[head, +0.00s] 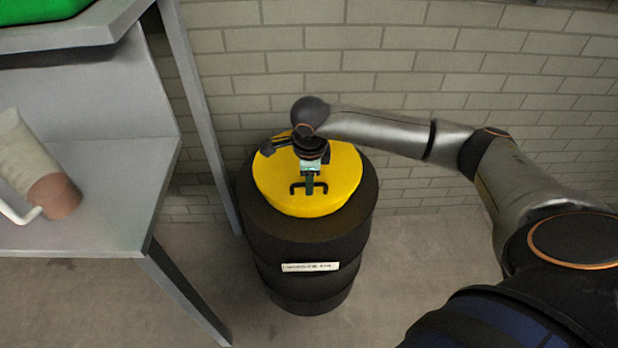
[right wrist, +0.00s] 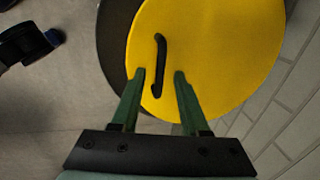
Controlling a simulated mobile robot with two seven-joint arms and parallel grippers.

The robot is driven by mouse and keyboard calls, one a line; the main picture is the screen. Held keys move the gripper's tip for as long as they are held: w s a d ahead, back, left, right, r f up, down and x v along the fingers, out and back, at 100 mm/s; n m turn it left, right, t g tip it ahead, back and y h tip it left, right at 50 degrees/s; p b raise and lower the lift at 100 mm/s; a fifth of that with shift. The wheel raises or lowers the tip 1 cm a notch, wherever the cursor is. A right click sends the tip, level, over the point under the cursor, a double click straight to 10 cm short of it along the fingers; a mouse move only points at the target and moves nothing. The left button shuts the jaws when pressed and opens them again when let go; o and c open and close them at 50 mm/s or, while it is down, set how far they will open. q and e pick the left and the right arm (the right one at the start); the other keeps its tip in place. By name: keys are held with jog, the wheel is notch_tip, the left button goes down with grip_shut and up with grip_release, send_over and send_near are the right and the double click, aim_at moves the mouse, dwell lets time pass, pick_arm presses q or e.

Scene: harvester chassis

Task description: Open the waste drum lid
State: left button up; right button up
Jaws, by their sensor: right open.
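The waste drum (head: 302,250) is a black barrel with a white label, standing on the floor against the brick wall. Its yellow lid (head: 335,180) lies flat on top, with a black bar handle (head: 297,188) in the middle. My right gripper (head: 309,188) is over the lid, at the handle. In the right wrist view the gripper (right wrist: 159,76) is open, with its green fingers on either side of the lower part of the handle (right wrist: 160,55). I cannot tell how far the fingertips are above the lid. My left gripper is not in view.
A grey metal table (head: 100,195) stands at the left, with a white and brown cup-like object (head: 30,160) on it and a green item (head: 40,10) on the shelf above. Its leg runs close to the drum. The floor right of the drum is clear.

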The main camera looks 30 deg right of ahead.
grip_shut()
dwell(0.3)
dwell(1.1)
